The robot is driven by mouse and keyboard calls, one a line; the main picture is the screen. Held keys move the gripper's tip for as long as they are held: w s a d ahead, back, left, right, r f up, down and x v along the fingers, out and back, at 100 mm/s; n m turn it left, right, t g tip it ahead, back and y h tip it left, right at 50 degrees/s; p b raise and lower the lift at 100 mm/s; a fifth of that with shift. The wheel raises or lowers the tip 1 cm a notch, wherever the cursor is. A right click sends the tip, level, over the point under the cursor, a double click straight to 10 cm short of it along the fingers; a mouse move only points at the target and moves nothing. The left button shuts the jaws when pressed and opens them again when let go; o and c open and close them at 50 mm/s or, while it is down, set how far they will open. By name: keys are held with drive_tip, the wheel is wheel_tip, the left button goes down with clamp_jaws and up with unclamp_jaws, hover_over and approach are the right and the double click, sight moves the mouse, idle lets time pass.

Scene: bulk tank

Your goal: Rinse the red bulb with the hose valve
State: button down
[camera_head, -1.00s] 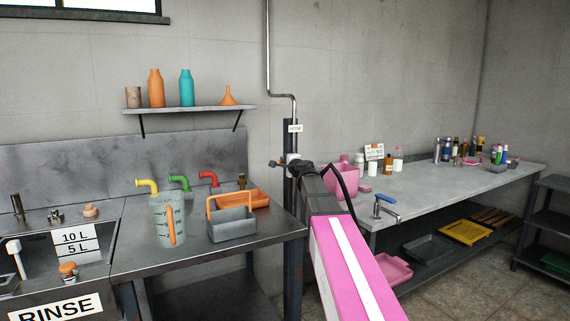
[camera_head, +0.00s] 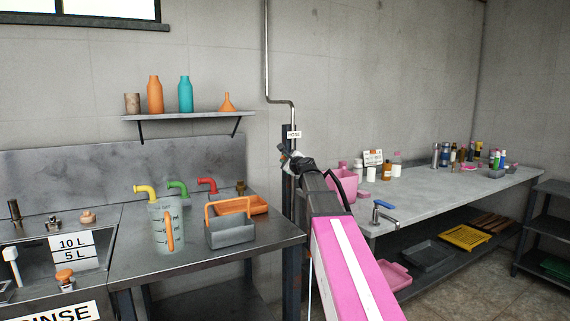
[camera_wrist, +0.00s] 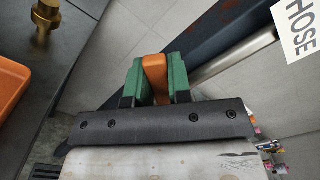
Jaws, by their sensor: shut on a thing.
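In the wrist view, my gripper (camera_wrist: 155,64) has its green fingers shut on an orange lever (camera_wrist: 155,82), which appears to be the hose valve's handle. In the head view, my gripper (camera_head: 287,154) is at the vertical pipe just below the HOSE sign (camera_head: 294,134), and my arm hides much of the valve. A red bent piece (camera_head: 207,184), the only likely red bulb I see, stands at the back of the metal table, left of my gripper and well apart from it. No water is visible.
A clear jug (camera_head: 160,232), a grey caddy (camera_head: 231,232) and an orange tray (camera_head: 258,205) stand on the left table (camera_head: 190,255). A brass fitting (camera_wrist: 46,18) is near the gripper in the wrist view. The right bench (camera_head: 440,190) holds a pink container (camera_head: 344,184) and several bottles.

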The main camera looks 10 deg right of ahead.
drive_tip(key=shift+d+r+m, duration=0.1)
drive_tip(key=shift+m, duration=0.3)
drive_tip(key=c, duration=1)
unclamp_jaws()
drive_tip(key=shift+c, duration=0.2)
drive_tip(key=v, duration=1)
drive_tip(key=shift+s+d, duration=0.15)
drive_tip(key=shift+s, duration=0.25)
idle(4.6)
